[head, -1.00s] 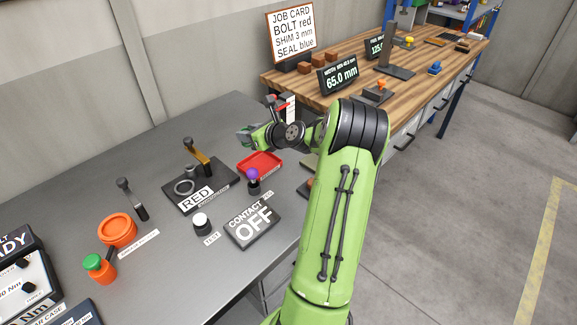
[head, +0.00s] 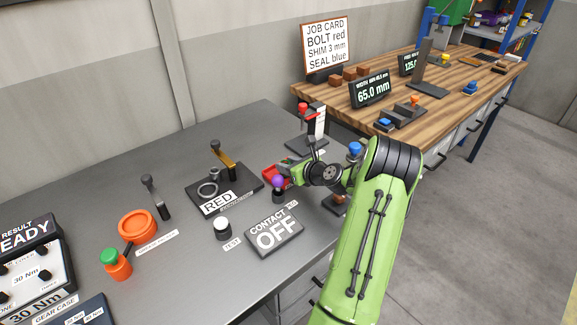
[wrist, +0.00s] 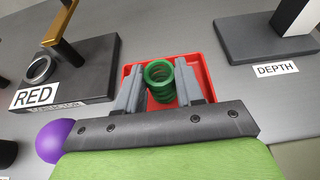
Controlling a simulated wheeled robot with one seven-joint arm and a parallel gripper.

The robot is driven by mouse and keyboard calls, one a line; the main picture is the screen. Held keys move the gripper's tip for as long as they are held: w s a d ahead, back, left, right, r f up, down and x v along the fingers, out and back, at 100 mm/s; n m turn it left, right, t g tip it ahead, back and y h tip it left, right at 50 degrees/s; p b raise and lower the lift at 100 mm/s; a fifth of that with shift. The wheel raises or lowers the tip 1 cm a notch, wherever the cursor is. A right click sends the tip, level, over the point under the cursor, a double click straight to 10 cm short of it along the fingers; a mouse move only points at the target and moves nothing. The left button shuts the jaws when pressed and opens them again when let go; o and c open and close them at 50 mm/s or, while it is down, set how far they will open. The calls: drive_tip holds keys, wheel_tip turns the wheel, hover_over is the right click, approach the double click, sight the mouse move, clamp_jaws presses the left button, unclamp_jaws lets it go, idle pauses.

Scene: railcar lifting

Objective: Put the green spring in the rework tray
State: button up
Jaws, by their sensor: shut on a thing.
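The green spring (wrist: 160,80) is held upright between the two grey fingers of my gripper (wrist: 160,92) in the wrist view. The red tray (wrist: 196,65) lies on the grey bench behind and below the spring; no label on it is readable. From the wrist view I cannot tell how high the spring is above the tray. In the head view my gripper (head: 288,168) is over the red tray (head: 270,176), which is partly hidden by the gripper and arm.
A purple knob (head: 278,182) stands close beside the tray. A black stand with the RED label (head: 219,202) is to the left, and a depth gauge stand (head: 306,147) is behind. A CONTACT OFF display (head: 274,235) is in front.

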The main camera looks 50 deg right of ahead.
drive_tip(key=o, duration=1.1)
drive_tip(key=shift+f, duration=0.15)
